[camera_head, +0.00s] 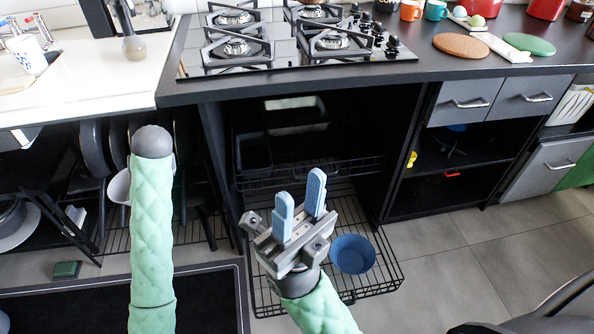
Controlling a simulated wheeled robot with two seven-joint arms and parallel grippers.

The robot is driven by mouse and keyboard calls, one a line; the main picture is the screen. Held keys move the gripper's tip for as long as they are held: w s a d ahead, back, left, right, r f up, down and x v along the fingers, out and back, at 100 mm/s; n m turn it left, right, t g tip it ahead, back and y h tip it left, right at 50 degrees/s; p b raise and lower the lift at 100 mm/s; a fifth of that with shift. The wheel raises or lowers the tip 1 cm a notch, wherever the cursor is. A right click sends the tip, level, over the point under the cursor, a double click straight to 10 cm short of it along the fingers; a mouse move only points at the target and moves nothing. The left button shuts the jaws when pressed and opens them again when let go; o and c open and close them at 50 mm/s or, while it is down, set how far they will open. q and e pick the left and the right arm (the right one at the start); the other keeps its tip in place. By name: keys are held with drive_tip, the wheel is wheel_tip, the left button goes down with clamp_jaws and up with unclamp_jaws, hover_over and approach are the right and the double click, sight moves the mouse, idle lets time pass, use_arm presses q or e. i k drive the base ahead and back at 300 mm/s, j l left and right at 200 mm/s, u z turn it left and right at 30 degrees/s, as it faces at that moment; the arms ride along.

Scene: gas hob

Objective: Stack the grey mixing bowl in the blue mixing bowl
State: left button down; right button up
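The blue mixing bowl (353,254) sits upright on the pulled-out lower wire rack under the hob; its inside looks empty. My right gripper (300,190) is just left of the bowl in the picture, above the rack. Its two blue fingers point up and away and stand apart, with nothing between them. I cannot pick out the grey mixing bowl with certainty. My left arm rises from the bottom left and ends in a grey rounded part; my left gripper does not show.
The black counter with the gas hob (290,45) overhangs the open cabinet. The wire rack (385,283) juts out over the tiled floor. Pans (92,150) and a white bowl (120,187) are in the left rack. Grey drawers (468,102) are on the right. Floor at lower right is partly clear.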

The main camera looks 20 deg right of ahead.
sight(349, 261)
drive_tip(key=k+l, duration=0.1)
drive_tip(key=l, duration=0.4)
drive_tip(key=l+u, duration=0.1)
drive_tip(key=l, duration=0.4)
drive_tip(key=k+l+u, duration=0.1)
drive_tip(key=l, duration=0.4)
drive_tip(key=k+l, duration=0.2)
drive_tip(key=l, duration=0.25)
drive_tip(key=k+l+u, duration=0.1)
drive_tip(key=l, duration=0.4)
drive_tip(key=k+l, duration=0.15)
drive_tip(key=l, duration=0.35)
drive_tip(key=k+l+u, duration=0.1)
drive_tip(key=l, duration=0.35)
drive_tip(key=k+l, duration=0.2)
drive_tip(key=l, duration=0.25)
drive_tip(key=i+l+u, duration=0.05)
